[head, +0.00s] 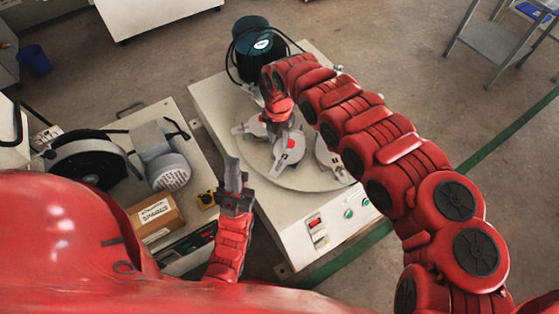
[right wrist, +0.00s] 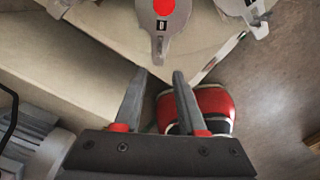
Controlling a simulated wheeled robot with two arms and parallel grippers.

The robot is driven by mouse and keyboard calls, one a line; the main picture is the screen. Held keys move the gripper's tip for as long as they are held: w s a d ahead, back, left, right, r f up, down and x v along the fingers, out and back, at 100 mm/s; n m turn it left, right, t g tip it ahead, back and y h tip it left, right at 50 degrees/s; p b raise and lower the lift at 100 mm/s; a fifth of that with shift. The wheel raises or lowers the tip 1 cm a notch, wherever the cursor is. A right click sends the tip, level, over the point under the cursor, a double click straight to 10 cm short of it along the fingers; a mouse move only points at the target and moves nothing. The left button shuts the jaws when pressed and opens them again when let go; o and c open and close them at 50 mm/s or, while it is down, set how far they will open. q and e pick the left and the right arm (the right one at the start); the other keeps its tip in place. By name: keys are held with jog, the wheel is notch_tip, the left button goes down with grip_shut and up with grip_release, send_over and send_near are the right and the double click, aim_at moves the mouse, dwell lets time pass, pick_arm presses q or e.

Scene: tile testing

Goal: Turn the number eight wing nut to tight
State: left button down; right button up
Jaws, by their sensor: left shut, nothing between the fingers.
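Grey wing-shaped pieces stand on the round plate (head: 300,180) of the white machine. One with a red centre (head: 289,145) faces the front, and another (head: 328,158) is partly covered by my right arm. Their numbers are too small to read, so I cannot tell which is number eight. In the right wrist view a grey piece with a red centre (right wrist: 165,8) and a small label shows at the top, beyond the fingertips. My right gripper (right wrist: 162,73) is open and empty, apart from that piece. My left gripper (head: 232,160) is shut and empty, left of the machine's front.
The machine has a dark motor (head: 258,48) at its back and a front panel with a red switch (head: 315,222). On the left, a bench holds another motor (head: 160,160) and a cardboard box (head: 155,216).

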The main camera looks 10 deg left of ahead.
aim_at(279, 163)
notch_tip(279, 163, down, 12)
jog(key=b, duration=0.3)
jog(key=shift+f, duration=0.25)
grip_shut()
